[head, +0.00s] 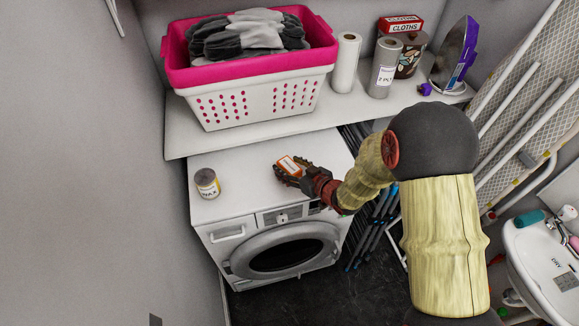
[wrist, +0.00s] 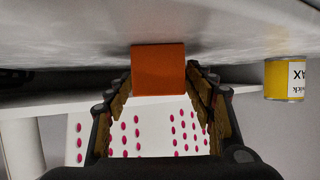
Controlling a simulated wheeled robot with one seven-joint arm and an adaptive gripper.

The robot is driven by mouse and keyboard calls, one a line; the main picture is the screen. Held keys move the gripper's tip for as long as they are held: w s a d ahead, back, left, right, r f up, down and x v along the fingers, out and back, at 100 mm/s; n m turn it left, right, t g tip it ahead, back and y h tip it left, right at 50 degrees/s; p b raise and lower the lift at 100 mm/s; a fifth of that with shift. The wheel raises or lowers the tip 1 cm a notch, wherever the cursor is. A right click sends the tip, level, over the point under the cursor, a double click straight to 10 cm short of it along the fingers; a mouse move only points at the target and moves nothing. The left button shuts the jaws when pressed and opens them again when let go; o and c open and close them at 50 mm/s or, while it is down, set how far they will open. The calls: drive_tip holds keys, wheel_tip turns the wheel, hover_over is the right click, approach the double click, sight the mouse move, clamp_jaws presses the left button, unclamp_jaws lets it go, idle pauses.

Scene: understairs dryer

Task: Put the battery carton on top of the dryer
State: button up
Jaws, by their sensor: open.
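The battery carton (head: 288,165) is a small orange and white box at the dryer's top, right of its middle. In the wrist view its plain orange face (wrist: 158,70) is between the fingertips and its edge appears to meet the white surface. The dryer (head: 235,207) is a white front-loader with a round dark door. My gripper (head: 287,174) is open around the carton, reaching in from the right. Its fingers also show in the wrist view (wrist: 160,88), one on each side of the carton. Contact between fingers and carton is unclear.
A shelf (head: 190,134) behind holds a pink and white laundry basket (head: 262,98), paper rolls (head: 345,62), a cloths box (head: 400,24) and an iron (head: 455,55). A sink (head: 540,262) is at right.

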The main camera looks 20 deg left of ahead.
drive_tip(key=shift+r, duration=0.15)
drive_tip(key=shift+s+d+r, duration=0.15)
drive_tip(key=shift+d, duration=0.15)
drive_tip(key=p+v, duration=0.2)
drive_tip(key=v, duration=0.9)
drive_tip(key=shift+s+d+r+p, duration=0.1)
drive_tip(key=shift+p, duration=0.3)
drive_tip(key=w+d+r+m+t+h, duration=0.1)
drive_tip(key=w+d+r+m+h, duration=0.1)
drive_tip(key=d+r+h, duration=0.35)
drive_tip(key=w+d+r+m+t+h, duration=0.1)
drive_tip(key=w+d+r+m+h, duration=0.1)
drive_tip(key=d+r, duration=0.65)
drive_tip(key=s+d+r+m+h, duration=0.2)
drive_tip(key=s+d+r+h, duration=0.15)
drive_tip(key=d, duration=0.55)
drive_tip(key=s+d+r+m+g, duration=0.2)
drive_tip(key=s, duration=1)
drive_tip(key=s+d+r+m+g, duration=0.2)
drive_tip(key=s+r, duration=0.1)
drive_tip(key=s, duration=0.9)
drive_tip(key=shift+s+d+r+m, duration=0.25)
drive_tip(key=shift+d+r+m, duration=0.1)
drive_tip(key=shift+d+m, duration=0.05)
